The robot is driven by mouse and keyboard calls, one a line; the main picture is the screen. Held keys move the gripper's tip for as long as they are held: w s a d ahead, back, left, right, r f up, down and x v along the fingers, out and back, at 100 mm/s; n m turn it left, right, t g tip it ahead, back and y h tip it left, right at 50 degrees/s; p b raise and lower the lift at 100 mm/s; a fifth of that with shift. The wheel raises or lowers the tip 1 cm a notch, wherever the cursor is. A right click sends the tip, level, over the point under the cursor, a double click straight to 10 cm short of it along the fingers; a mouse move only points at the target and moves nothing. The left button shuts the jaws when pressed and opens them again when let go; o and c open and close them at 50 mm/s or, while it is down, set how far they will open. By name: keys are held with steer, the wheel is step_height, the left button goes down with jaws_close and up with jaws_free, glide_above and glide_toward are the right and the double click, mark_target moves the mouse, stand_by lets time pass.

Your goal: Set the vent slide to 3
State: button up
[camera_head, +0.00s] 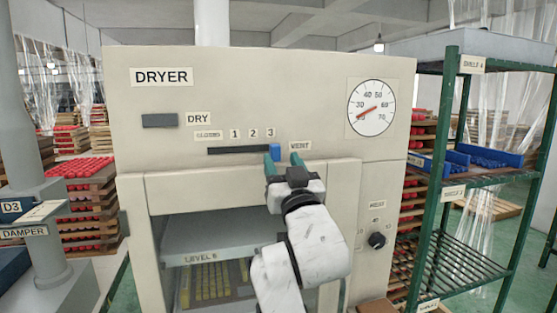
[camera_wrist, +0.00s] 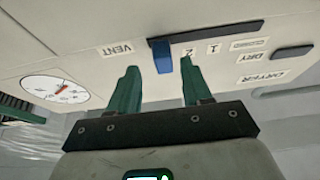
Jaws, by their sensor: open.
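The vent slide is a dark horizontal slot (camera_head: 235,150) on the beige dryer front, with a blue knob (camera_head: 275,150) at its right end. The labels CLOSED, 1, 2 and 3 (camera_head: 270,132) run above it. The knob sits below the 3, perhaps slightly to its right. My gripper (camera_head: 283,158) is open in front of the panel at the slot's right end. The 3 label is not seen there.
A dial (camera_head: 371,108) is at the dryer's upper right, and a black knob (camera_head: 377,240) is lower right. A grey DRY bar (camera_head: 160,121) is left. A green-framed rack (camera_head: 470,175) stands close on the right. A grey post (camera_head: 33,150) stands left.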

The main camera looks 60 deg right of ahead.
steer(key=b+v, duration=0.1)
steer(key=v, duration=0.5)
stand_by(0.5)
steer(key=a+f+n+g+y, duration=0.1)
steer(key=a+f+g+y, duration=0.15)
steer(key=f, duration=0.75)
steer(key=a+f+n+g+y, duration=0.2)
steer(key=f+y, duration=0.1)
steer(key=f, duration=0.7)
steer(key=a+f+n+g+y, duration=0.1)
steer(key=a+f+g+y, duration=0.15)
steer(key=f, duration=0.75)
steer(key=s+a+f+n+g+y, duration=0.1)
steer(key=s+a+f+g+y, duration=0.2)
steer(key=s+f, duration=0.7)
steer(key=s+a+f+n+g+y, duration=0.2)
steer(key=s+a+f+g, duration=0.4)
steer(key=s+f, duration=0.4)
steer(key=shift+a+f+g+y, duration=0.3)
steer(key=shift+a+f+y, duration=0.3)
steer(key=shift+f, duration=0.25)
